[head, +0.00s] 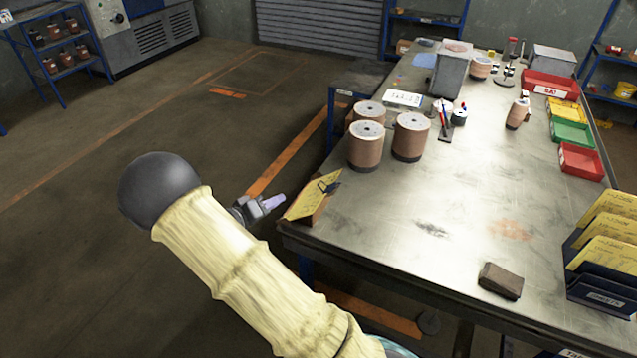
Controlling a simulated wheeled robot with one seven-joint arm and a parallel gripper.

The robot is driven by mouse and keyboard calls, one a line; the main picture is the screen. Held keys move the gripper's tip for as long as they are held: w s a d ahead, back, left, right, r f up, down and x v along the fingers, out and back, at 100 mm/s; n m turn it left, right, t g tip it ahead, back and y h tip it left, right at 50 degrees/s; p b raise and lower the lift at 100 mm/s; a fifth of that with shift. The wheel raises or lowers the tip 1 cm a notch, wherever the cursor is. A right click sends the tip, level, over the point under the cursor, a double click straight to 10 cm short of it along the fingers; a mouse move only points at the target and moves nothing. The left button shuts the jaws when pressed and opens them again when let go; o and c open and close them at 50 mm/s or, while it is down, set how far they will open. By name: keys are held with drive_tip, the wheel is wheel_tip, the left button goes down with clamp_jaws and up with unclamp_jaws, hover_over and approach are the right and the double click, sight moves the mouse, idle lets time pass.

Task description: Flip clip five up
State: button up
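A yellow card (312,197) on a brown backing stands tilted at the near left corner of the metal workbench (400,215). A small dark clip-like part (329,186) shows at its upper right; no number is legible on it. My gripper (274,203) is just left of the card, with pale lavender fingertips pointing toward it. A small gap seems to lie between the fingertips and the card. The fingers overlap in this view, so I cannot tell whether they are open or shut. No held thing is visible.
Several brown disc stacks (411,137) stand behind the card. A brown block (500,280) lies near the front edge. A dark rack (602,292) with yellow cards is at right. Red (581,161) and green bins line the right side. The bench's middle is mostly clear.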

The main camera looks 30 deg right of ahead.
drive_tip(key=shift+s+g+h, duration=0.3)
drive_tip(key=shift+s, duration=0.1)
drive_tip(key=p+x, duration=0.3)
drive_tip(key=x, duration=1.4)
drive_tip(key=shift+w+d+p, duration=0.2)
drive_tip(key=shift+p, duration=0.15)
clamp_jaws()
